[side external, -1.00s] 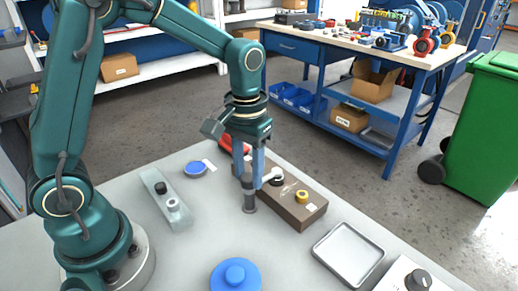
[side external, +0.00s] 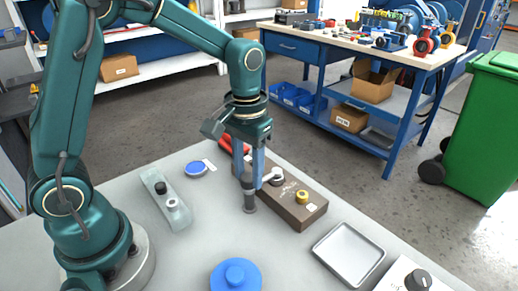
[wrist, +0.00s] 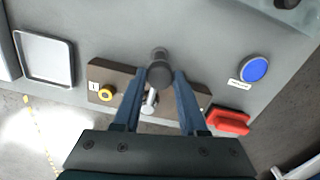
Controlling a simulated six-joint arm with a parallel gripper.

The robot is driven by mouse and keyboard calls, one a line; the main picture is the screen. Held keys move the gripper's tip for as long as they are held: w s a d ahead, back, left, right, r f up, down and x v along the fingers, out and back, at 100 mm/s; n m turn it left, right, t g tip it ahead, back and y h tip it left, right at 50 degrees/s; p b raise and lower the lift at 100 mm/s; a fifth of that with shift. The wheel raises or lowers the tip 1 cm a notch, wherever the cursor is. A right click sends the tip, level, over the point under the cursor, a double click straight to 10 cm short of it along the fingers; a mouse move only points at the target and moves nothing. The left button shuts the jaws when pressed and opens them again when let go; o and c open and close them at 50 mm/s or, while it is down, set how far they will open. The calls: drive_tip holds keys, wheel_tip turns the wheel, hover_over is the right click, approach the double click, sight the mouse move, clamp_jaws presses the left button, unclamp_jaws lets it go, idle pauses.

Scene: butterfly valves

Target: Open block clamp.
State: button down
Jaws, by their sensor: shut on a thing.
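A brown block (side external: 308,212) lies on the grey table, with a yellow ring knob (side external: 302,196) and a pale round-ended lever (side external: 274,175) on its top. In the wrist view the block (wrist: 125,79) is partly hidden by my fingers. A dark grey upright cylinder (side external: 249,198) stands at the block's near side; it also shows in the wrist view (wrist: 160,73). My gripper (side external: 248,178) points down and is shut on the cylinder's upper part, one finger on each side. I cannot tell whether the cylinder is joined to the block.
A red object (wrist: 228,121) lies beyond the block's far end. A blue disc (side external: 195,168) and a pale plate with knobs (side external: 166,198) are to the left. A blue round knob (side external: 236,275) is in front. A metal tray (side external: 322,252) is to the right.

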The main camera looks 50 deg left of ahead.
sight(249, 177)
drive_tip(key=shift+r+n, duration=0.1)
drive_tip(key=shift+n, duration=0.2)
drive_tip(key=n, duration=0.8)
drive_tip(key=shift+n, duration=0.4)
drive_tip(key=n, duration=0.4)
drive_tip(key=shift+n, duration=2.2)
drive_tip(key=shift+c, duration=2.2)
unclamp_jaws()
drive_tip(key=shift+r, duration=2.55)
